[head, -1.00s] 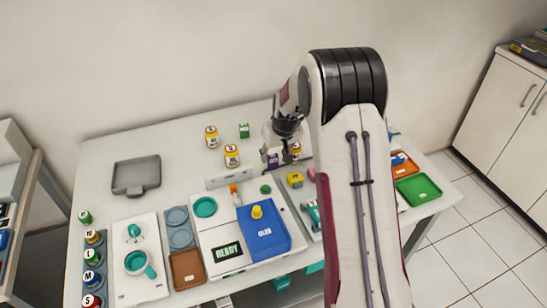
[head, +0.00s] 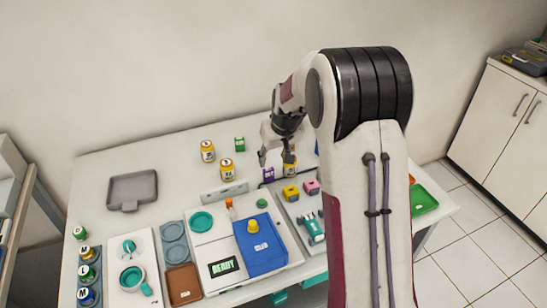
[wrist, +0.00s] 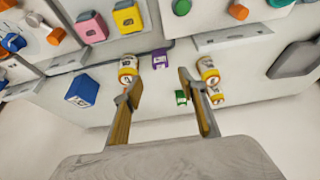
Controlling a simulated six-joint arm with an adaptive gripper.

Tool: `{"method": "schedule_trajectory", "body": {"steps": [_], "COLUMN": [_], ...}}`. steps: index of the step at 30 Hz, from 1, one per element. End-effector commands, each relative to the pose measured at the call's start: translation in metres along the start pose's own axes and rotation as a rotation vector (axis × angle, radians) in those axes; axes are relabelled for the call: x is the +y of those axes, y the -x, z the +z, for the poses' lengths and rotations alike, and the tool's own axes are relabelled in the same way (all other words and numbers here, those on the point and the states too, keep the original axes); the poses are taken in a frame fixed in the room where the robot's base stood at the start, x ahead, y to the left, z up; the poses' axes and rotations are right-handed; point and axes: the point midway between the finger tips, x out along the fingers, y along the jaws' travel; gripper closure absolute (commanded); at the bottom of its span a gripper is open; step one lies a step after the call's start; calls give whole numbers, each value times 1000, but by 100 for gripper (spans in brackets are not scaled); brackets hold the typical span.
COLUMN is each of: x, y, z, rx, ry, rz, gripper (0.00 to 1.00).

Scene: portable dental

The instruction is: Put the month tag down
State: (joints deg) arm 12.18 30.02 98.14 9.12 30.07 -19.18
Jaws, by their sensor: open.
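A small purple block with white lettering (head: 268,175), likely the month tag, stands on the table just below my gripper (head: 276,156). I cannot read its lettering. In the wrist view the purple block (wrist: 160,58) shows beyond the gap between the fingertips, apart from both. My gripper (wrist: 158,82) is open and empty. A yellow-banded white bottle (head: 290,167) stands just right of the purple block, partly behind the gripper in the head view.
Two similar bottles (head: 208,151) (head: 226,170) and a green block (head: 239,144) stand to the left. A blue block (wrist: 83,90) stands on the other side. Yellow (head: 291,194) and pink (head: 311,187) blocks are nearer the front. A grey tray (head: 132,188) lies far left, with bare table around it.

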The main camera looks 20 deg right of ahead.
Motion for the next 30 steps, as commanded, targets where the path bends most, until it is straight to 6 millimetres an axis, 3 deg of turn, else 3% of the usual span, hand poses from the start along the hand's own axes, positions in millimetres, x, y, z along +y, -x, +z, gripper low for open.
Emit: {"method": "schedule_trajectory", "body": {"steps": [11, 17, 23, 30], "x": [0, -4, -16, -36], "y": [0, 12, 45, 98], "z": [0, 1, 8, 27], "rx": [0, 4, 12, 23], "ry": [0, 2, 3, 8], "rz": [0, -1, -3, -5], "gripper": [59, 59, 59, 59]}}
